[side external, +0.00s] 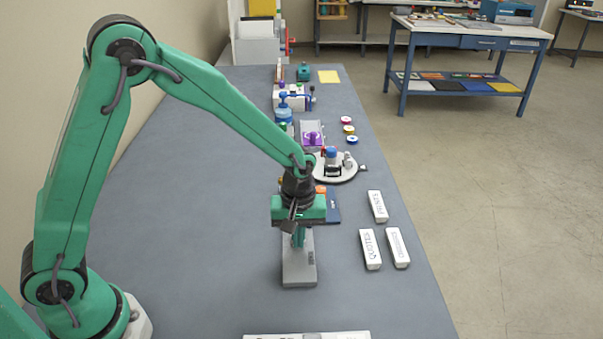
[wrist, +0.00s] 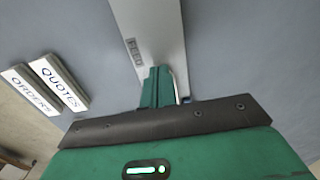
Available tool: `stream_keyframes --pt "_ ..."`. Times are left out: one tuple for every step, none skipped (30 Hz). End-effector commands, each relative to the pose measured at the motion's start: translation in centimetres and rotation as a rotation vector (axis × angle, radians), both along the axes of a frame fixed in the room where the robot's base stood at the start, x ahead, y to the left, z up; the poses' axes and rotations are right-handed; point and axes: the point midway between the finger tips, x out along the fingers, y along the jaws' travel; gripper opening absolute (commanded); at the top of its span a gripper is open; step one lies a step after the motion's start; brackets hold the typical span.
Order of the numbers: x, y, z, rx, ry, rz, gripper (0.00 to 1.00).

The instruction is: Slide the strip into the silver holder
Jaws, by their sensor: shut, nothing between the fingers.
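A long silver-grey piece (side external: 299,268), which looks like the silver holder, lies flat on the bench; it also shows in the wrist view (wrist: 154,35) with a small dark label on it. My gripper (side external: 298,243) points down over its far end, shut and empty. Its closed fingers show in the wrist view (wrist: 158,75); I cannot tell whether they touch the grey piece. White lettered strips lie to the right: a QUOTES strip (side external: 370,250), an ORDERS strip (side external: 397,247) and a strip that seems to read FRAMES (side external: 377,206). I cannot tell which strip the task means.
Behind my gripper stand a round grey base (side external: 345,174) with fittings, a purple-topped device (side external: 313,138) and coloured discs (side external: 349,129). A white lettered piece (side external: 270,337) is cut off at the bottom edge. The bench left of the grey piece is clear.

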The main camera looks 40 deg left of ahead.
Motion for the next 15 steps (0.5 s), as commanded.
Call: stream_keyframes --pt "0.12 0.13 -0.02 0.0 0.0 0.001 0.0" --pt "0.18 0.2 -0.02 0.001 0.001 0.001 0.0" --pt "0.26 0.29 -0.03 0.001 0.001 0.0 0.0" --pt "0.33 0.35 -0.03 0.001 0.001 0.0 0.0" --pt "0.39 0.43 -0.03 0.0 0.001 0.0 0.0" --pt "0.47 0.53 -0.03 0.0 0.001 0.0 0.0" --pt "0.54 0.6 -0.03 0.001 0.001 0.0 0.0" --pt "0.61 0.67 -0.03 0.001 0.001 0.0 0.0" --pt "0.71 0.76 -0.03 0.001 0.001 0.0 0.0" --pt "0.76 0.82 -0.02 0.0 0.0 0.0 0.0" --pt "0.82 0.88 -0.01 0.0 0.0 0.0 0.0" --pt "0.89 0.93 -0.01 0.0 0.0 0.0 0.0" --pt "0.93 0.97 -0.01 0.0 0.0 0.0 0.0" --pt "0.95 1.0 0.0 0.0 0.0 0.0 0.0" --pt "0.98 1.01 0.0 0.0 0.0 0.0 0.0"
